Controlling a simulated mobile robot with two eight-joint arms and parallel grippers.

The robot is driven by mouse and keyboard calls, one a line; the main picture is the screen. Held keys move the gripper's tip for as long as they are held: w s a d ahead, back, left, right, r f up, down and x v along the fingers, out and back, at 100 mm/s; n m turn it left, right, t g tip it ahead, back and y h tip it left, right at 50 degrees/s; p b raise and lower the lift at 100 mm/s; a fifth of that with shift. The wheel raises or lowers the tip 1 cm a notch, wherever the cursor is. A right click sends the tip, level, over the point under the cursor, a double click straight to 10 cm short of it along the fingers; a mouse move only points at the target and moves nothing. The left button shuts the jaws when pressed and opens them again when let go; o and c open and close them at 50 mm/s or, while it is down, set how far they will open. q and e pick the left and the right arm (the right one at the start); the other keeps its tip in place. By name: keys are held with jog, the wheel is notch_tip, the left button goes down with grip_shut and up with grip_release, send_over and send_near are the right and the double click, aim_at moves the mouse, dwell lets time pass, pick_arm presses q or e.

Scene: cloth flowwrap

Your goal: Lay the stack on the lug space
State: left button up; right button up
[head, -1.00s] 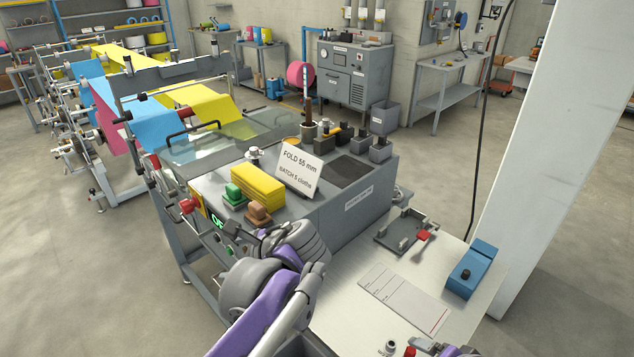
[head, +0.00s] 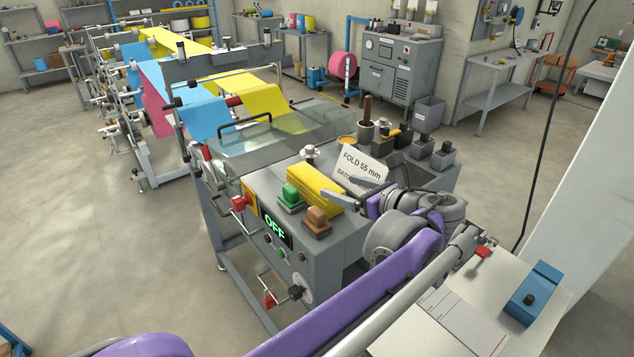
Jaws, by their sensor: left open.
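The stack of folded yellow cloths (head: 312,190) lies on the grey machine top, beside the green and brown push buttons. My left gripper (head: 342,194) is open and empty, its fingers just right of the stack and near its right end. I cannot tell whether they touch it. The arm reaches across from the lower left, over the white side table (head: 400,338). No lug space can be made out for certain; the arm covers the part of the table where a dark fixture stood. My right gripper is not in view.
The sign reading FOLD 55 mm (head: 360,168) stands close behind the gripper. The green button (head: 291,197) and brown button (head: 317,220) stand in front of the stack. A blue block (head: 536,292) sits on the side table.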

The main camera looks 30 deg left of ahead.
aim_at(317, 180)
pick_arm(q)
jog(key=x, duration=0.4)
jog(key=shift+a+f+b, duration=0.15)
jog(key=shift+b, duration=0.15)
jog(key=shift+w+a+f, duration=0.15)
jog(key=shift+w+a, duration=0.1)
jog(key=shift+a, duration=0.2)
jog(key=x, duration=0.2)
jog(key=b+x, duration=0.1)
jog(key=x, duration=0.1)
jog(key=shift+w+f, duration=0.1)
jog(key=shift+f, duration=0.35)
jog(key=shift+w+a, duration=0.15)
jog(key=shift+a, duration=0.15)
jog(key=shift+d, duration=0.1)
jog(key=c, duration=1.1)
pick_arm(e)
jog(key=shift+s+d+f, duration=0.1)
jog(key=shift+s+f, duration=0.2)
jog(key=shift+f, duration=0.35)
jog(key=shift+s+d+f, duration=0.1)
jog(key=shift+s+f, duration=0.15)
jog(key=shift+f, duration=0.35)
